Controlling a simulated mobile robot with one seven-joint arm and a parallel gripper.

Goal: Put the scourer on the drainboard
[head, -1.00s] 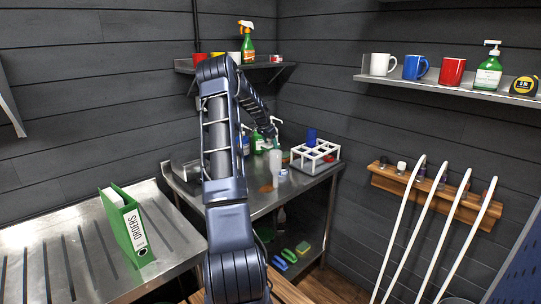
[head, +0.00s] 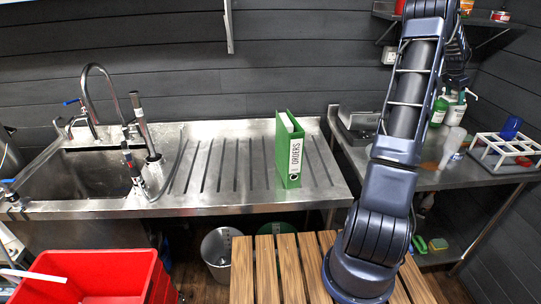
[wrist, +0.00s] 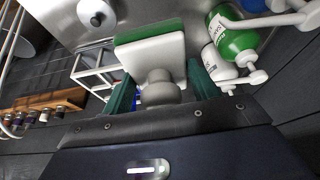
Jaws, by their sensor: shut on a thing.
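In the wrist view my gripper (wrist: 163,88) has its two green fingers shut on the grey knob of the scourer. The scourer (wrist: 152,58) is a white block with a green pad along its far side. In the head view my arm stands at the right, and neither the gripper nor the scourer can be made out there. The drainboard (head: 228,155) is the ribbed steel surface right of the sink, left of my arm. A green orders binder (head: 289,150) stands upright on its right part.
The sink (head: 95,175) with taps lies left of the drainboard. A steel table (head: 430,178) at right holds bottles and a white rack (head: 507,150). Green and white bottles (wrist: 236,42) are close beside my gripper. A red crate (head: 95,268) and slatted wood (head: 265,268) are in front.

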